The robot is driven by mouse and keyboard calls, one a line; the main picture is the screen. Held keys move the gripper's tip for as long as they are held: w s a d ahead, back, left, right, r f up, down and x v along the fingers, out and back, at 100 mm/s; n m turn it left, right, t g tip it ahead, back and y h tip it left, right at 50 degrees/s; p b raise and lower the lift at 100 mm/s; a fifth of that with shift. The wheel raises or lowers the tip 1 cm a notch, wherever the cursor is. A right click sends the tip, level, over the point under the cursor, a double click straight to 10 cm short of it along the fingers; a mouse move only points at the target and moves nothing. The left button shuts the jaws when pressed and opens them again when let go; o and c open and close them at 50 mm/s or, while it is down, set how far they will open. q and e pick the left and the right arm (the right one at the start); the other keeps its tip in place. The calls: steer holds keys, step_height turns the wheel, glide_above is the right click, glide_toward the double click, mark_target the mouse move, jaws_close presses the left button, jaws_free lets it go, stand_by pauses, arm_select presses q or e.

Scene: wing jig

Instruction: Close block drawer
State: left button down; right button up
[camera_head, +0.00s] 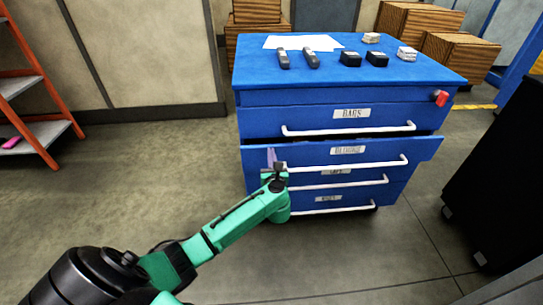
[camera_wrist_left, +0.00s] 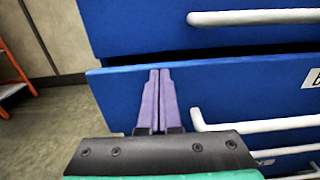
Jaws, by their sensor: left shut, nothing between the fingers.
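The blue cabinet (camera_head: 252,122) has several drawers with white bar handles. Its second drawer from the top (camera_head: 420,148) is pulled partly out and has a label that I cannot read clearly. The drawer's blue front (camera_wrist_left: 240,90) also fills much of the left wrist view, with a dark gap above it. My left gripper (camera_head: 271,153) is at the left end of this drawer front, left of its white handle (camera_head: 350,164). Its purple fingers are shut together and empty (camera_wrist_left: 159,74), close to the front; I cannot tell whether they touch. My right gripper is not in view.
Dark tools (camera_head: 311,59), black blocks (camera_head: 350,59), light blocks (camera_head: 407,54) and white paper lie on the cabinet top. A black case (camera_head: 500,170) stands at the right. An orange shelf (camera_head: 30,110) is at the left. Wooden crates (camera_head: 460,55) stand behind. Floor left of the cabinet is clear.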

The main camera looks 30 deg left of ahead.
mark_target(270, 145)
arm_select(q)
steer(key=b+x, duration=0.1)
steer(key=x, duration=0.3)
steer(key=shift+b, duration=0.3)
steer(key=shift+w+a, duration=0.2)
steer(key=shift+w, duration=0.05)
steer(key=shift+r, duration=0.35)
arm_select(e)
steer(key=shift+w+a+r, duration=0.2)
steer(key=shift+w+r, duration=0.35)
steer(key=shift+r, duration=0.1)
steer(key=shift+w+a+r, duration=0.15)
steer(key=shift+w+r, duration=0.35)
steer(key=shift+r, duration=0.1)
